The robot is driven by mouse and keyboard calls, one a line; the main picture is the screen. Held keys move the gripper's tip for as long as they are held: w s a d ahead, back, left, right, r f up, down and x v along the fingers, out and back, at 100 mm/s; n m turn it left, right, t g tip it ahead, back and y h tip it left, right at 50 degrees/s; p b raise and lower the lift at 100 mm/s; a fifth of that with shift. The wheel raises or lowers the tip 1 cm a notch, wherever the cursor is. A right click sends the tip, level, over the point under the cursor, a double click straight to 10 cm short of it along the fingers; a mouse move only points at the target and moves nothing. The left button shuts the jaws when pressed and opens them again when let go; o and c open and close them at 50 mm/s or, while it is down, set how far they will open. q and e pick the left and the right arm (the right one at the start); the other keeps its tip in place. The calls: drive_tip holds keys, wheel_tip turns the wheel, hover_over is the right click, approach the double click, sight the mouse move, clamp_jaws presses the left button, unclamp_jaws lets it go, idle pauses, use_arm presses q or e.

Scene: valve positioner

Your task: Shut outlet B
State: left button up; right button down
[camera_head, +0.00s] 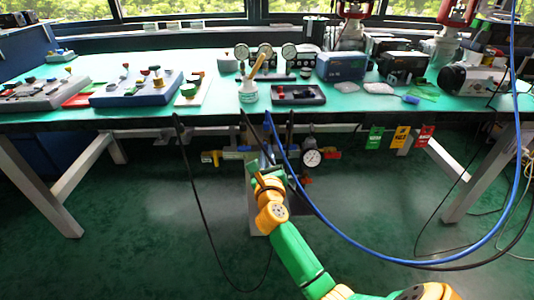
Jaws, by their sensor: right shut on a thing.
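A pipe manifold (235,154) hangs under the front edge of the workbench. It has a yellow valve handle (209,157) at its left end, a round white gauge (312,158) and a red handle (333,154) at its right. I cannot read any outlet letters, so I cannot tell which one is outlet B. My right gripper (259,165) is at the middle of the manifold, shut on a part there. My own wrist and fingers largely hide that part, and its angle cannot be made out. My left gripper is not in view.
A blue hose (518,120) loops down to the manifold, and black hoses (196,180) hang near it. Green, yellow and red tags (400,137) hang from the bench edge. The green workbench (215,112) carries trays, gauges and boxes. The floor below is mostly clear.

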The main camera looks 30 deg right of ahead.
drive_tip(key=n+p, duration=0.5)
drive_tip(key=shift+r, duration=0.15)
drive_tip(key=shift+n, duration=0.6)
drive_tip(key=n+p, duration=0.2)
drive_tip(key=n, duration=0.1)
drive_tip(key=shift+a+n, duration=0.1)
drive_tip(key=shift+n, duration=0.2)
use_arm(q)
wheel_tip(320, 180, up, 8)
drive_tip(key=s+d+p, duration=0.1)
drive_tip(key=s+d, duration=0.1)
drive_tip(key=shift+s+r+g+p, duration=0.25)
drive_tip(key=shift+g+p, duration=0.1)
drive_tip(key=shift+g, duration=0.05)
use_arm(e)
drive_tip(key=shift+f+n, duration=0.15)
drive_tip(key=shift+n, duration=0.8)
drive_tip(key=shift+f+n, duration=0.15)
drive_tip(key=shift+n, duration=1.1)
